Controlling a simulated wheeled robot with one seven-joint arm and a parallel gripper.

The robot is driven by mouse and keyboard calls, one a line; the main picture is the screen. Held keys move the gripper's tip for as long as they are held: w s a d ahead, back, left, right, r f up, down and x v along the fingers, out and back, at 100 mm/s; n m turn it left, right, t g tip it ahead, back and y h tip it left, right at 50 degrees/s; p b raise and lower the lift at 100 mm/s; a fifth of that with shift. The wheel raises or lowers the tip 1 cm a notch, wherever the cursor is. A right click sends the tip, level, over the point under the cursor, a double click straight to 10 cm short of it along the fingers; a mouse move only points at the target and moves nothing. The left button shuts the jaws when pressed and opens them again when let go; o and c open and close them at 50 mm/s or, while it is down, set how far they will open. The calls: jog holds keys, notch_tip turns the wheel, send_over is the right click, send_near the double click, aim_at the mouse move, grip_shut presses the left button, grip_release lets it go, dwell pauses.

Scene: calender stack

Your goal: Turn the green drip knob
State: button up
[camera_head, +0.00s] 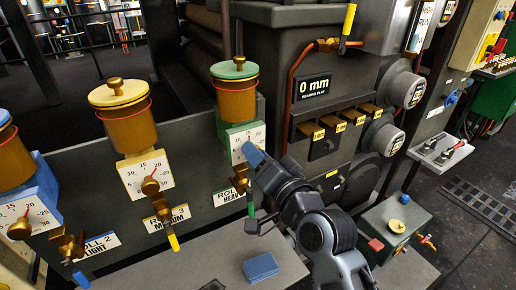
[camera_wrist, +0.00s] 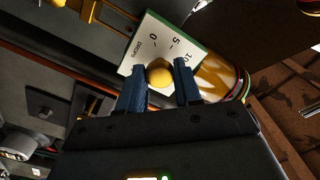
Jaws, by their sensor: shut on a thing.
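The green drip unit (camera_head: 234,91) has a green lid and an amber cup above a white dial (camera_head: 237,143) on a green block. The dial also shows in the wrist view (camera_wrist: 147,47), with the marks 0, 5 and 10. A round brass knob (camera_wrist: 160,74) stands out from the dial. My gripper (camera_wrist: 158,71) has its two blue fingers on either side of this knob and is shut on it. In the head view my gripper (camera_head: 253,155) covers part of the dial, and the knob is hidden there.
A yellow-lidded drip unit (camera_head: 124,114) and a blue one (camera_head: 30,195) stand to the left. A "0 mm" display (camera_head: 314,87) and a row of brass slots (camera_head: 340,122) are to the right. A blue block (camera_head: 261,268) lies on the grey ledge below.

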jog(key=shift+m+p, duration=1.85)
jog(key=shift+m, duration=2.25)
jog(key=shift+f, duration=0.1)
jog(key=o, duration=1)
jog(key=shift+o, duration=0.2)
jog(key=shift+d, duration=0.1)
jog(key=b+v, duration=0.1)
jog(key=v, duration=0.6)
jog(key=shift+s+d+b, duration=0.2)
jog(key=shift+s+b, duration=0.1)
jog(key=shift+s, duration=0.05)
